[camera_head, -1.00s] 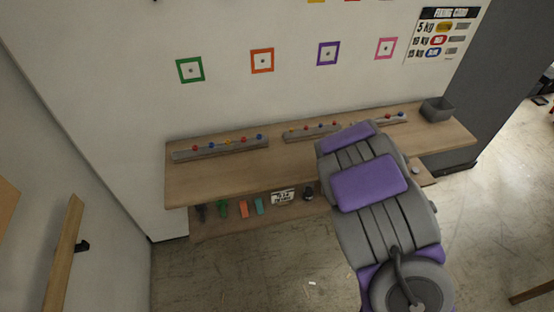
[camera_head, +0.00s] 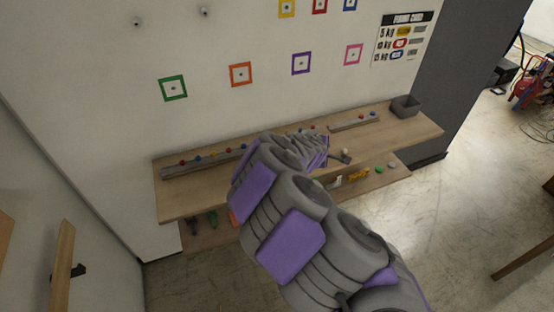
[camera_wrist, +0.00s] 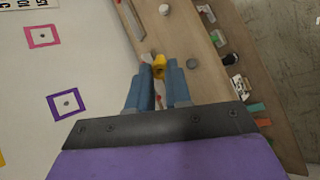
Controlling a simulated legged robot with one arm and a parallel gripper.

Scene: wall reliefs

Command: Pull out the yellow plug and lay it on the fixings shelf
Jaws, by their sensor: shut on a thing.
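The yellow plug (camera_wrist: 159,66) shows between the blue fingertips of my gripper (camera_wrist: 159,72) in the wrist view. The jaws are shut on it. The wooden fixings shelf (camera_wrist: 192,62) lies behind the plug in that view; I cannot tell whether the plug touches it. In the head view the shelf (camera_head: 185,204) runs along the wall, and my arm reaches over its middle. My arm hides the plug and most of the gripper there.
Rails with coloured plugs stand along the shelf back, including a left rail (camera_head: 205,163) and a right rail (camera_head: 353,121). A grey bin (camera_head: 405,106) stands at the right end. A lower shelf (camera_head: 385,178) holds small items. Coloured squares and a fixing card (camera_head: 402,40) are on the wall.

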